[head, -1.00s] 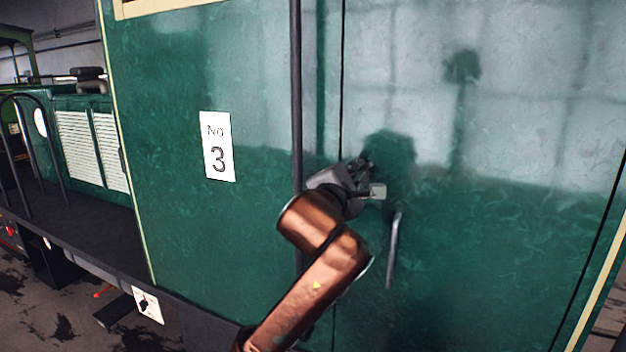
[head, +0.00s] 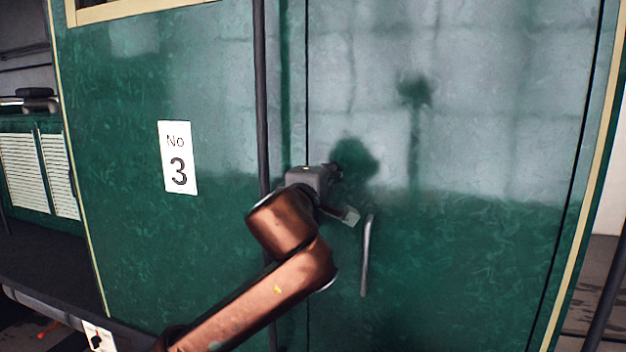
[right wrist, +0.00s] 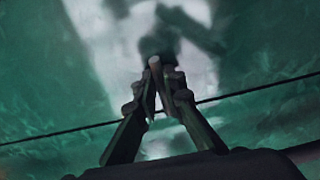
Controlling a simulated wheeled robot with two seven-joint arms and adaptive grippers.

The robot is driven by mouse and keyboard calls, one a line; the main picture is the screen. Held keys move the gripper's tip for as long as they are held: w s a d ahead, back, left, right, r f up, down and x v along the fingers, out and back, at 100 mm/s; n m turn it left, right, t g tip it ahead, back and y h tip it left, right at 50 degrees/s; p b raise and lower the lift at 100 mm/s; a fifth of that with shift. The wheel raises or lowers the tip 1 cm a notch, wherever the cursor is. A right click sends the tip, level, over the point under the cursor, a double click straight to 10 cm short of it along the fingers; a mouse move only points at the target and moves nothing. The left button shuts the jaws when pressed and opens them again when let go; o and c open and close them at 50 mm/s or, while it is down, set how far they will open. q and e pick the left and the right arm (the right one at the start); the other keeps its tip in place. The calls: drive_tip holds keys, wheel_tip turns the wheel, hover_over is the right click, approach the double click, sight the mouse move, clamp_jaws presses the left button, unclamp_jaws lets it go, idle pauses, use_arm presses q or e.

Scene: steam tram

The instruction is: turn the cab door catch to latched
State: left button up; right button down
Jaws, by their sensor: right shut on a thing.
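The green cab door (head: 470,250) fills much of the head view. My right gripper (head: 341,192) is up against the door, just right of its dark vertical seam. In the right wrist view, its fingers (right wrist: 160,88) converge on a small brownish piece (right wrist: 155,62), which appears to be the end of the catch. The gripper is shut on it. The fingers and their shadow hide most of the catch, so I cannot tell its angle. In the head view the catch is hidden by the gripper. My left gripper is not in view.
A grey upright door handle (head: 366,255) stands just right of and below the gripper. A dark vertical rail (head: 262,90) runs to its left. A white "No 3" plate (head: 178,157) is on the cab side. The door's right part is clear.

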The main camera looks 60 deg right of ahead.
idle(0.3)
drive_tip(key=c, duration=2)
unclamp_jaws()
drive_tip(key=a, duration=0.4)
drive_tip(key=s+a, duration=0.1)
drive_tip(key=a, duration=0.3)
drive_tip(key=s+a, duration=0.1)
drive_tip(key=a, duration=0.3)
drive_tip(key=shift+w, duration=0.2)
